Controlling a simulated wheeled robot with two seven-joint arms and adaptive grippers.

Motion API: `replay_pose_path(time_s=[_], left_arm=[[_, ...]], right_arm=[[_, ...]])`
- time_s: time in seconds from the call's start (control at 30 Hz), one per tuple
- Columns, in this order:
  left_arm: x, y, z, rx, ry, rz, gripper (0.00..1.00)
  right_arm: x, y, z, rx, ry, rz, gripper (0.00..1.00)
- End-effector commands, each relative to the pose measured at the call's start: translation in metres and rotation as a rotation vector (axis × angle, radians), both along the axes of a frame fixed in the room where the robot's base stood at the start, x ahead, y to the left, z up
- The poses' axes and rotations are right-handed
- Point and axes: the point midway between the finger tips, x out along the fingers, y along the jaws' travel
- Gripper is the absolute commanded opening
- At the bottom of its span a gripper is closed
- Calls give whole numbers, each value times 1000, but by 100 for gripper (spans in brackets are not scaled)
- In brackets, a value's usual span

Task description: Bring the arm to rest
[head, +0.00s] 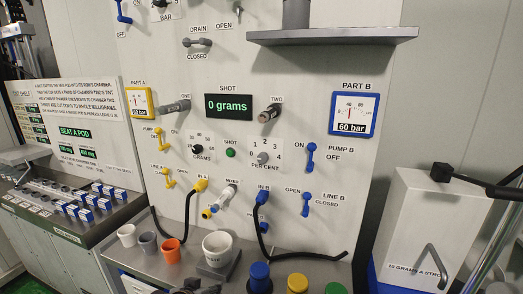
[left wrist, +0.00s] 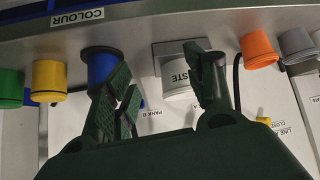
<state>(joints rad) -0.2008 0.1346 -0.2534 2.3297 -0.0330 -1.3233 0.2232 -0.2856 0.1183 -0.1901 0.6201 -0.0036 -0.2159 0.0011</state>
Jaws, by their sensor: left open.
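My left gripper (left wrist: 165,85) shows in the left wrist view with its two dark fingers apart and nothing between them. The white waste cup (left wrist: 180,82) shows beyond the gap, partly hidden by the right-hand finger. A blue-topped container (left wrist: 101,64) stands behind the left-hand finger. In the head view a small dark shape shows at the bottom edge, and I cannot tell if it is my gripper. My right gripper is in neither view.
The waste cup (head: 217,246), an orange cup (head: 171,250) and yellow (head: 297,283) and blue (head: 260,277) containers stand on the ledge below the panel. The display (head: 228,106) reads 0 grams. A grey shelf (head: 333,36) juts out above. A white box (head: 430,235) stands at right.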

Motion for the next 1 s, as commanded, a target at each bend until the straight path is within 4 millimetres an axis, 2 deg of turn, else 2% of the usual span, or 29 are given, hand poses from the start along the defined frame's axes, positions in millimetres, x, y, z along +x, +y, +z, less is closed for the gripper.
replay_pose_path(time_s=[0.03, 0.2, 0.5, 1.0], left_arm=[[-12, 5, -10, 11, 34, -2, 55], [-50, 20, -38, 48, 141, -11, 55], [-115, 44, -73, 103, 312, -37, 55], [-171, 62, -94, 144, 453, -65, 55]], right_arm=[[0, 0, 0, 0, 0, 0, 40], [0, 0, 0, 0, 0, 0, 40], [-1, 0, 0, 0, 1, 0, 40], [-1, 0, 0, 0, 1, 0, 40]])
